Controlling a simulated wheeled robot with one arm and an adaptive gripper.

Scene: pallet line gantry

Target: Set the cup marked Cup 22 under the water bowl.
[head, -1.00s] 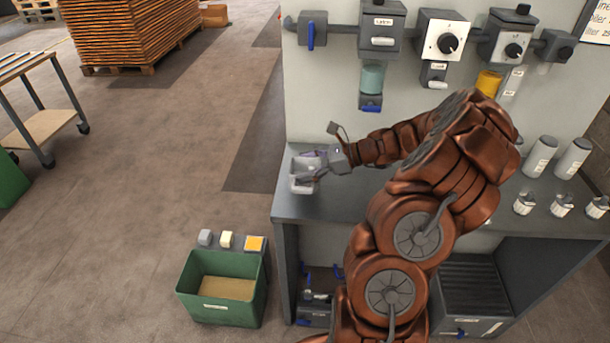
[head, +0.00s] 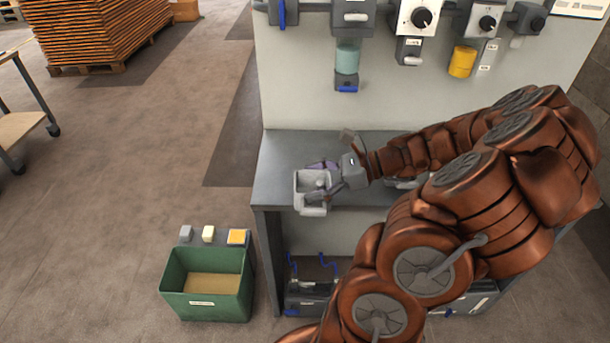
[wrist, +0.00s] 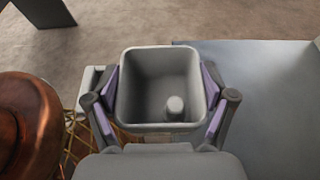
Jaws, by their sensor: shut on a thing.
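My gripper (head: 328,185) is shut on a light grey, square, open-topped vessel (head: 311,208). In the wrist view my gripper (wrist: 160,105) has a purple-padded finger on either side of the vessel (wrist: 160,128), which has a short round post inside. No marking on it can be read. In the head view it is held at the bench's front edge. A teal cylinder (head: 347,58) is mounted on the wall panel above a grey block with a blue lever. I cannot tell which thing is the water bowl. No cup marked Cup 22 can be made out.
The grey bench (head: 285,165) has free room at its left. My arm hides much of its right. Dials and a yellow cylinder (head: 462,61) are on the panel. A green bin (head: 205,307) stands on the floor to the left. Blue-handled equipment (head: 310,300) sits below the bench.

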